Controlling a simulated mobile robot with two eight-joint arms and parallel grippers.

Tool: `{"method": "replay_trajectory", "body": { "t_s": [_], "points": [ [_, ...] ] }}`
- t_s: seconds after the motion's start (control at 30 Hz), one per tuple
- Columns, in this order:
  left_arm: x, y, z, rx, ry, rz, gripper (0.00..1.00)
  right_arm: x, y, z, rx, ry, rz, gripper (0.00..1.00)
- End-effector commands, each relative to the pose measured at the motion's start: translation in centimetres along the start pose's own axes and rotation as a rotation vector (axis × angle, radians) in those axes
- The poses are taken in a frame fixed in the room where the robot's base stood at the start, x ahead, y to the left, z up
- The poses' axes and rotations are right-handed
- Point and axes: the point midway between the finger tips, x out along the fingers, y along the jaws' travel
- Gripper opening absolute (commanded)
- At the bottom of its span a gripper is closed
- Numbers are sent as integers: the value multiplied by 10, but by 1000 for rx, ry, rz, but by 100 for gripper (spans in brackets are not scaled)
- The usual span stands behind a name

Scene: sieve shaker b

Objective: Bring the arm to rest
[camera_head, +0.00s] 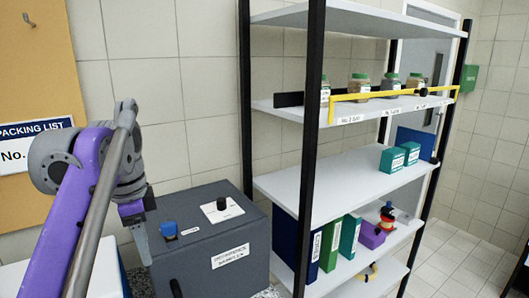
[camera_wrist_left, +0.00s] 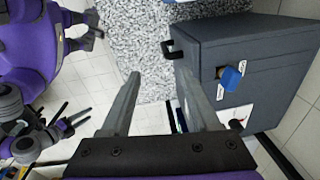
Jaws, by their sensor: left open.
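My left arm, purple and grey, comes in from the left in the head view and is bent in front of the wall. Its gripper (camera_head: 142,250) points down at the near left side of the dark grey machine box (camera_head: 235,222). In the left wrist view the two grey fingers (camera_wrist_left: 158,74) stand wide apart with nothing between them. The box (camera_wrist_left: 225,45) shows beyond and to the right of the fingers, with a blue knob (camera_wrist_left: 231,77) on it. Whether a finger touches the box cannot be told.
A shelf rack (camera_head: 314,110) stands to the right, with jars behind a yellow bar, teal boxes and binders. A notice board (camera_head: 38,60) hangs on the left. A speckled surface (camera_wrist_left: 130,40) lies beside the box. Purple and grey parts of mine fill the wrist view's left side.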

Motion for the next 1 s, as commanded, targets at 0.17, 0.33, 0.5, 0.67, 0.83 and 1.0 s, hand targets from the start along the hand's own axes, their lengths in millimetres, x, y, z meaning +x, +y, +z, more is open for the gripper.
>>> {"method": "replay_trajectory", "body": {
  "t_s": [0.17, 0.33, 0.5, 0.67, 0.83, 1.0],
  "points": [
    [46, 28, -6, -231, 52, -89, 62, 0, 0, -2, 0, 1, 0, 57],
    [117, 74, -4, -515, 148, -172, 62, 0, 0, -1, 0, 1, 0, 57],
    [197, 130, 7, -790, 273, -222, 62, 0, 0, -1, 0, 1, 0, 57],
    [253, 170, 18, -971, 370, -234, 62, 0, 0, -1, 0, 1, 0, 57],
    [278, 188, 23, -1054, 417, -234, 62, 0, 0, -1, 0, 1, 0, 57],
    [280, 189, 23, -1063, 422, -233, 62, 0, 0, -1, 0, 1, 0, 57]
  ]
}}
